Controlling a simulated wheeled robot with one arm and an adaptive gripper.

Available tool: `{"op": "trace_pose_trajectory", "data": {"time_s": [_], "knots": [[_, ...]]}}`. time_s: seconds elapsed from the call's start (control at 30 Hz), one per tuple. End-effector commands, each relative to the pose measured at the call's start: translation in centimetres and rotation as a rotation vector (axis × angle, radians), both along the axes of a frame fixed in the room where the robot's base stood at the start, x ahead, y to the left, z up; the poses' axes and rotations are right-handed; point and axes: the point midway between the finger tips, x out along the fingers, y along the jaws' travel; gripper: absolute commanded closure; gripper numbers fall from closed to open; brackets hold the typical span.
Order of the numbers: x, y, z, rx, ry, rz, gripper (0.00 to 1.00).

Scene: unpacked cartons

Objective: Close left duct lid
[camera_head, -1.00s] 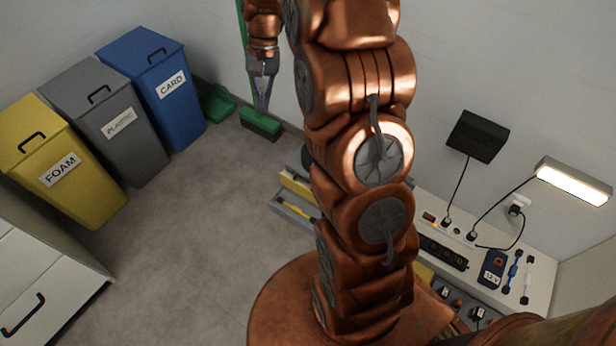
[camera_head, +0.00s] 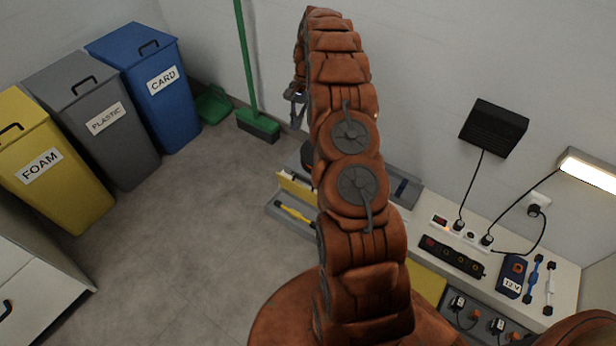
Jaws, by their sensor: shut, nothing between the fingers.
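My gripper (camera_head: 296,108) shows small and grey at the top middle, partly hidden behind my own arm. It is shut and hangs in front of the back wall, above the far end of the workbench, apart from anything I can make out. I cannot pick out a duct lid for certain. My arm covers part of the workbench (camera_head: 415,200), so a lid there may be hidden.
Yellow foam (camera_head: 60,185), grey plastic (camera_head: 115,150) and blue card (camera_head: 165,105) bins stand at left with shut lids. A green broom (camera_head: 257,124) leans on the wall. An open drawer (camera_head: 290,222) juts out left of my arm. The floor between is clear.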

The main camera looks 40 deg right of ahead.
Motion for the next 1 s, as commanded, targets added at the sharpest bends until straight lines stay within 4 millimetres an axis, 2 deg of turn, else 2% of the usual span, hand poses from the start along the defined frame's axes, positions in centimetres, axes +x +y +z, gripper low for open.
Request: {"op": "trace_pose_trajectory", "data": {"time_s": [0.03,0.2,0.4,0.53,0.67,0.87,1.0], "knots": [[0.0,-0.9,-2.7,0.003,0.010,-0.023,1.00],[0.0,-3.5,-8.2,0.007,0.029,-0.090,1.00],[-0.5,-5.9,-13.4,0.010,0.050,-0.154,1.00],[-0.7,-6.8,-15.3,0.010,0.057,-0.179,1.00],[-0.8,-7.2,-16.2,0.010,0.060,-0.192,1.00],[-1.0,-7.0,-16.9,0.011,0.061,-0.193,1.00],[-1.2,-6.5,-18.0,0.012,0.061,-0.195,1.00]]}}
